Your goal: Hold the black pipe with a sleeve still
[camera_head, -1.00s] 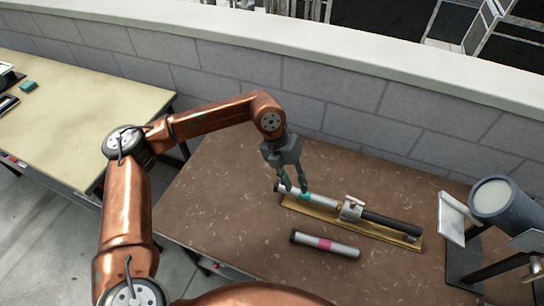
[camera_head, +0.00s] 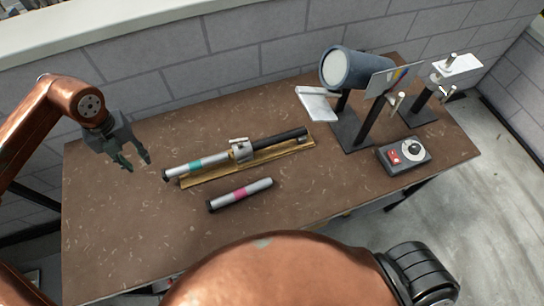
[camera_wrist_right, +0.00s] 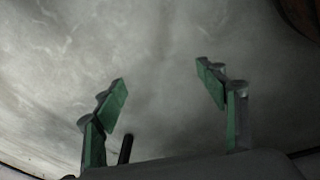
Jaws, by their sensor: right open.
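The black pipe (camera_head: 285,138) lies along a wooden base (camera_head: 210,178) on the brown table. A metal clamp-like sleeve (camera_head: 240,150) sits around the middle, between the black pipe and a silver pipe with a teal band (camera_head: 193,164). My left gripper (camera_head: 136,165) is open and empty, just left of the silver pipe's dark end and apart from it. My right gripper (camera_wrist_right: 162,75) shows only in the right wrist view. Its green-padded fingers are spread with nothing between them, and the pipes are not recognisable there.
A loose silver pipe with a magenta band (camera_head: 241,194) lies in front of the base. A lamp-like cylinder on a stand (camera_head: 350,68), a second stand (camera_head: 418,112) and a box with a red switch (camera_head: 404,154) stand at right. The table's left part is bare.

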